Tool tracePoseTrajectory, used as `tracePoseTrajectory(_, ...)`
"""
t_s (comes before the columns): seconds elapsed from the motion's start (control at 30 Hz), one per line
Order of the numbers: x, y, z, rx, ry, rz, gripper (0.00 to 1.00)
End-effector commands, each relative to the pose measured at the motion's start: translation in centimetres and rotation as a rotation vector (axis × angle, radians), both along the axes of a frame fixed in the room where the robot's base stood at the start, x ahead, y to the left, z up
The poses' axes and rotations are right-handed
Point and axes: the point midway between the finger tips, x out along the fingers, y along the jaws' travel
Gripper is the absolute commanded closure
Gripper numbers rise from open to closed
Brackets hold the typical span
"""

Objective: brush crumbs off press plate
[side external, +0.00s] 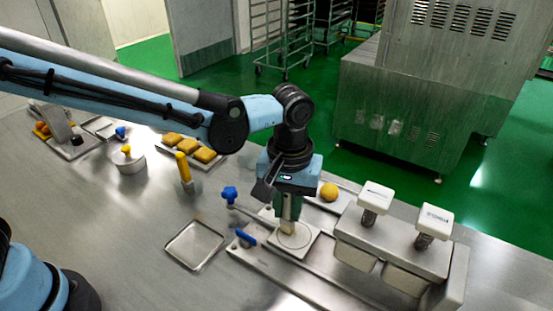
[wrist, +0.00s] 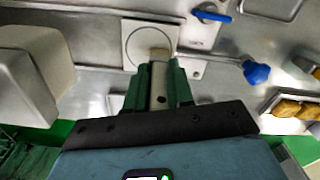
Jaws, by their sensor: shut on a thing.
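My gripper (side external: 290,204) points down over the plate. In the wrist view its green fingers (wrist: 159,82) are shut on a brush with a light handle and pale bristles (wrist: 160,54). The bristle end is at the plate, over the circle's edge; I cannot tell whether it touches. I cannot make out crumbs on the plate.
The machine with two white-topped hoppers (side external: 400,245) stands close right of the plate. A blue lever (side external: 246,238) and a blue star knob (side external: 229,194) are on the left. An empty square tray (side external: 195,245) lies further left. A yellow ball (side external: 329,191) sits behind.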

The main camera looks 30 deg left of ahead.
Motion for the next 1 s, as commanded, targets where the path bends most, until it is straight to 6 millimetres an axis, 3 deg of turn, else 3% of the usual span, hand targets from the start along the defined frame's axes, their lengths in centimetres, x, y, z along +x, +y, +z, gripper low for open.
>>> tracePoseTrajectory(0.27, 2.7, 0.0, 0.0, 0.0, 0.0, 0.001, 1.0)
tracePoseTrajectory(0.4, 2.6, 0.0, 2.1, 0.0, 0.0, 0.0, 1.0)
tracePoseTrajectory(1.0, 2.6, 0.0, 7.3, 0.0, 0.0, 0.0, 1.0)
